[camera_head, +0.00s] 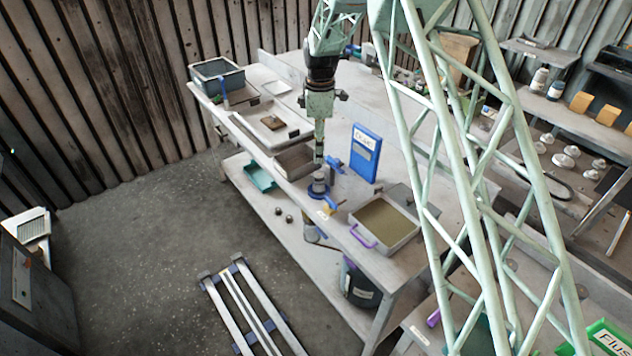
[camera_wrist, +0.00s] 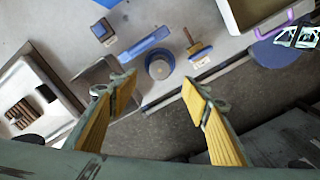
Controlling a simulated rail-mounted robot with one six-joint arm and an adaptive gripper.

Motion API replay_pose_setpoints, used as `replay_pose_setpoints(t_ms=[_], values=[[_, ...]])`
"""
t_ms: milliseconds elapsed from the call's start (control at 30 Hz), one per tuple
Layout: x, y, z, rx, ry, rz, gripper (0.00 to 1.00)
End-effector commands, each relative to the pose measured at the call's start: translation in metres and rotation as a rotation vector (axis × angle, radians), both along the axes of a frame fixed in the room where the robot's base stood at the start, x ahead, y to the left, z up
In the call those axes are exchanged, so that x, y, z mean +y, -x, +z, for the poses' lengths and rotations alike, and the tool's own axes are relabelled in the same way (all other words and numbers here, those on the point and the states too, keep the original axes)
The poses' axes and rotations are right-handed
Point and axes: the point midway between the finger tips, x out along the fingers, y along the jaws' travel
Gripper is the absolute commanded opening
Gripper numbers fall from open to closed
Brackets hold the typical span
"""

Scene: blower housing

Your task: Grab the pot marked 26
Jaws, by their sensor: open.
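No number 26 is legible in either view, so I cannot tell which thing is the marked pot. A small round grey-and-blue pot-like piece (camera_head: 319,187) stands near the workbench's front edge. It also shows in the wrist view (camera_wrist: 159,66), just beyond and between the fingertips. My gripper (camera_head: 319,155) hangs pointing down above this piece in the head view. In the wrist view my gripper (camera_wrist: 157,88) has its yellow-padded fingers spread wide with nothing between them. A dark bucket (camera_head: 358,285) with an unreadable label stands under the bench.
A blue bar (camera_wrist: 145,43) and a yellow-handled tool (camera_wrist: 199,47) lie close around the round piece. A blue panel (camera_head: 366,153) stands behind it. A tray with a purple handle (camera_head: 385,225) is to the right, and an open box (camera_head: 296,161) to the left.

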Motion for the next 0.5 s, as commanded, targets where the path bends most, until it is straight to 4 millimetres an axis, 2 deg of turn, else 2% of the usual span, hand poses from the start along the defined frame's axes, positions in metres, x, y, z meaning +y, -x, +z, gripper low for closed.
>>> replay_pose_setpoints(t_ms=[500], values=[[0.0025,-0.0019,-0.006,0.003,0.001,0.013,0.44]])
